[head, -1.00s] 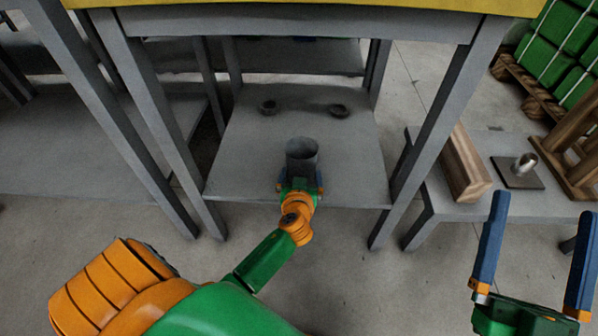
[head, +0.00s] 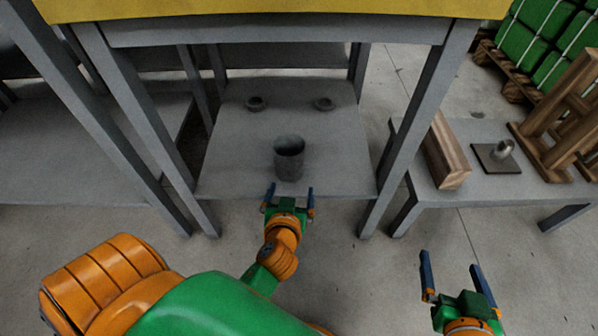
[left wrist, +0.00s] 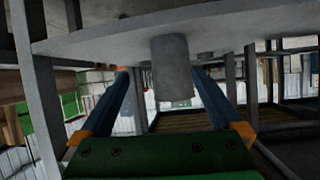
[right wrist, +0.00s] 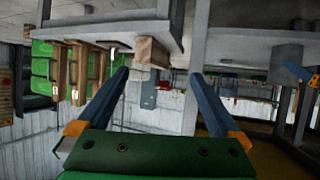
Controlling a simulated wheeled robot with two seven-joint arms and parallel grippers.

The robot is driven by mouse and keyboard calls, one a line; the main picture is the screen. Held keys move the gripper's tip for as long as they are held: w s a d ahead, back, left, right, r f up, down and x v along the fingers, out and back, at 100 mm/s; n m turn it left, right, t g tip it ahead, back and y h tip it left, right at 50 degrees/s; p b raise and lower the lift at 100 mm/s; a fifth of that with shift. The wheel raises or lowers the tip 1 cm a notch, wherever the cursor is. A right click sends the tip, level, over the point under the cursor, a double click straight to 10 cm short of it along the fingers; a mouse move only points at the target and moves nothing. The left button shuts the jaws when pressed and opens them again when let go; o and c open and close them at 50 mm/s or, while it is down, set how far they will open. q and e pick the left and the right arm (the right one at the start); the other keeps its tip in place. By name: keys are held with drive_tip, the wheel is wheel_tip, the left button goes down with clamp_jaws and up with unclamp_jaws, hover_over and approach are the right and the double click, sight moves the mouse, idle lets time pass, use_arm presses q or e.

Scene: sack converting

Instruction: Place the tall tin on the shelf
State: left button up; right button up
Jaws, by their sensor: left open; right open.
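The tall tin (head: 289,158) is a grey open-topped cylinder standing upright on the lower grey shelf (head: 235,160), near its front edge. My left gripper (head: 289,192) is open and empty just in front of the tin, apart from it. In the left wrist view the tin (left wrist: 172,70) shows between and beyond the open fingers, the picture being upside down. My right gripper (head: 453,270) is open and empty, out over the floor at the lower right. The right wrist view also shows the tin (right wrist: 285,62) at the right.
Two small dark rings (head: 256,103) sit at the back of the shelf. Grey table legs (head: 418,130) flank the shelf, with a yellow top (head: 270,8) above. A low side table (head: 450,196) on the right holds a wooden block (head: 446,153) and a metal plate with a post (head: 497,157).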

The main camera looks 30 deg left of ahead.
use_arm(q)
drive_tip(key=s+d+r+m+h, duration=0.2)
drive_tip(key=d+r+m+h, duration=0.4)
drive_tip(key=d, duration=0.4)
drive_tip(key=shift+s+r+m+t+h, duration=0.25)
drive_tip(key=shift+m+t+h, duration=0.15)
drive_tip(key=shift+m+h, duration=0.45)
